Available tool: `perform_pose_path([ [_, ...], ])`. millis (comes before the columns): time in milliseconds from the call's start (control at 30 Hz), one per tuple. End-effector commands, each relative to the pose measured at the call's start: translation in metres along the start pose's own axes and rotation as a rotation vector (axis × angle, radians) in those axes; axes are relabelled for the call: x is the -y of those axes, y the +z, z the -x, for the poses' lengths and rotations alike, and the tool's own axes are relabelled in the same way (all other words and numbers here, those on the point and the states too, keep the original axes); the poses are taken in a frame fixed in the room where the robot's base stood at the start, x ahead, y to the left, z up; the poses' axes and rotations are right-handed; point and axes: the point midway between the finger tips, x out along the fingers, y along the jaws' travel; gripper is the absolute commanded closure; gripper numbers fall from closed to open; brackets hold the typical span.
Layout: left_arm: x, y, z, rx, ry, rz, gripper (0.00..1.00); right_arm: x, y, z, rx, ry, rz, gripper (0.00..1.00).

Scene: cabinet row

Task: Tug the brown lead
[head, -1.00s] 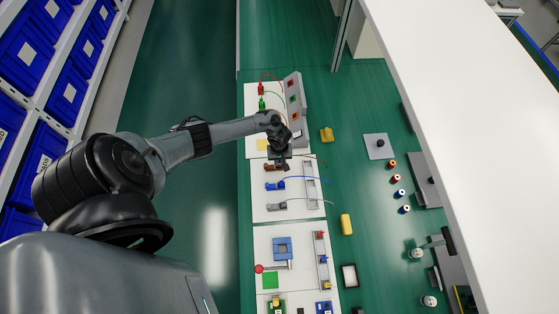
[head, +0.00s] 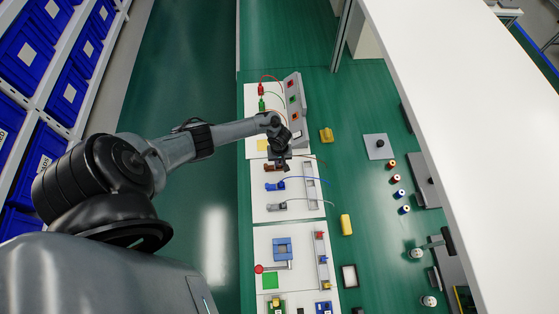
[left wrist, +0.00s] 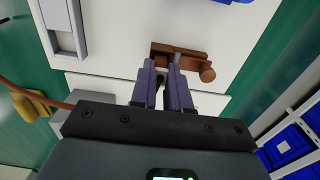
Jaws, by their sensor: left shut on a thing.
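The brown lead has a brown plug-like body (left wrist: 190,60) in the left wrist view, lying at the white board, with a rounded knob on its right end. My left gripper (left wrist: 167,70) is shut on this body, and its purple fingers hide part of it. The brown cable (left wrist: 35,96) runs in from the left edge and passes behind the gripper. In the head view my left gripper (head: 279,163) points down over the brown body (head: 269,167), covering much of it. My right gripper is not in view.
A blue lead (head: 274,186) and a grey lead (head: 276,206) lie just below on the same white board. Red (head: 262,90) and green (head: 262,104) clips are above. A grey rail (head: 310,186) stands at the board's right. A yellow block (head: 326,135) sits farther right.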

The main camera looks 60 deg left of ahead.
Motion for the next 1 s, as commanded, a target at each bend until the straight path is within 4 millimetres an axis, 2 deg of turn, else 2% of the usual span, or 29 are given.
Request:
perform_pose_path([
  [267, 0.000, 0.001, -0.001, 0.000, -0.001, 0.001, 1.00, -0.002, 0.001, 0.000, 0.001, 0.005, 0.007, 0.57],
  [300, 0.001, 0.001, -0.001, 0.001, -0.001, 0.001, 0.81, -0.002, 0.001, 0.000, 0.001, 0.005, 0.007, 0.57],
  [467, 0.001, 0.001, -0.001, 0.001, -0.001, 0.001, 0.57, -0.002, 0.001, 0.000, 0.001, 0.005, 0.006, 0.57],
  [500, 0.001, 0.001, -0.001, 0.001, -0.001, 0.001, 0.54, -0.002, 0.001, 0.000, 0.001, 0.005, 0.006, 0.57],
  [800, 0.001, 0.001, 0.001, 0.001, -0.001, 0.000, 0.54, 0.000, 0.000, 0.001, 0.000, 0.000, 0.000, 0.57],
  [1000, 0.000, 0.000, 0.020, 0.000, 0.000, 0.000, 0.54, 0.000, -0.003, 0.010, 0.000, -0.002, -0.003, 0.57],
])
